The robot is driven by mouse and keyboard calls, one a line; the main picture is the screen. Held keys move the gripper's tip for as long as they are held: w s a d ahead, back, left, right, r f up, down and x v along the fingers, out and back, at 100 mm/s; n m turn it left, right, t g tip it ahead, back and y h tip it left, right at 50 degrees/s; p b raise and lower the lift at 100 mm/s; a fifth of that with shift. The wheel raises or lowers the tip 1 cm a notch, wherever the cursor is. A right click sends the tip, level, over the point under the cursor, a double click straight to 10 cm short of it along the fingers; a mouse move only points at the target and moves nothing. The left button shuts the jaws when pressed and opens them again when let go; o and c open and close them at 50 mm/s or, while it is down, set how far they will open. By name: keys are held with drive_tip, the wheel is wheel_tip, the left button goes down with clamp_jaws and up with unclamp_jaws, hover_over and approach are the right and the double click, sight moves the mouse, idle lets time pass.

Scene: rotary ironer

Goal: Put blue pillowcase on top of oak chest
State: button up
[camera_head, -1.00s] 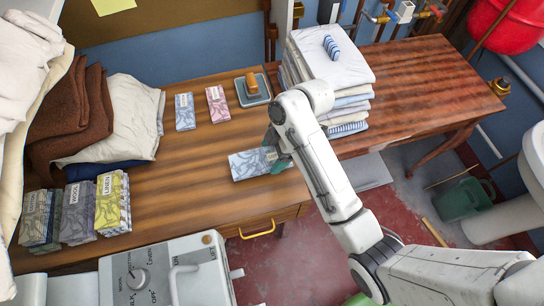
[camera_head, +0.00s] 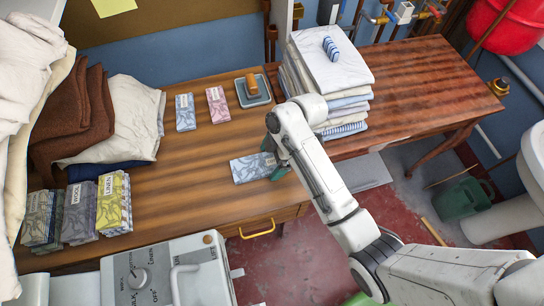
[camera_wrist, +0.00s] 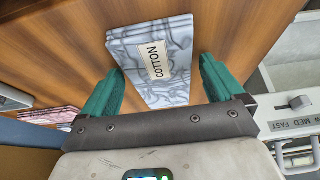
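A folded blue-grey patterned packet (camera_head: 250,168) lies on the brown wooden top (camera_head: 190,200), near its front right. In the wrist view the packet (camera_wrist: 152,80) shows a COTTON label; it may be the blue pillowcase. My gripper (camera_head: 273,160) is over its right end. In the wrist view my gripper (camera_wrist: 160,66) has its green fingers apart, one on each side of the packet, with gaps beside it. A smaller blue packet (camera_head: 185,112) lies farther back. The brown top has a drawer with a yellow handle (camera_head: 257,229); I cannot tell which furniture is the oak chest.
A pink packet (camera_head: 217,104) and a grey tray (camera_head: 252,92) are at the back. Folded linen (camera_head: 325,62) is stacked high on the redder table (camera_head: 430,90), whose right part is clear. Labelled packets (camera_head: 80,211) stand at left. A white machine (camera_head: 165,272) is in front.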

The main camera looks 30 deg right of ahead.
drive_tip(key=shift+o, duration=0.3)
drive_tip(key=shift+r, duration=0.25)
drive_tip(key=p+v, duration=0.2)
drive_tip(key=v, duration=1)
drive_tip(key=shift+f, duration=0.1)
drive_tip(key=s+d+f+m+h, duration=0.1)
drive_tip(key=s+f+m+h, duration=0.1)
drive_tip(key=s+m, duration=0.5)
drive_tip(key=s+d+f+m+h, duration=0.1)
drive_tip(key=s+f+m+h, duration=0.1)
drive_tip(key=s+m, duration=0.6)
drive_tip(key=s+f, duration=0.1)
drive_tip(key=s, duration=0.5)
drive_tip(key=shift+h, duration=0.3)
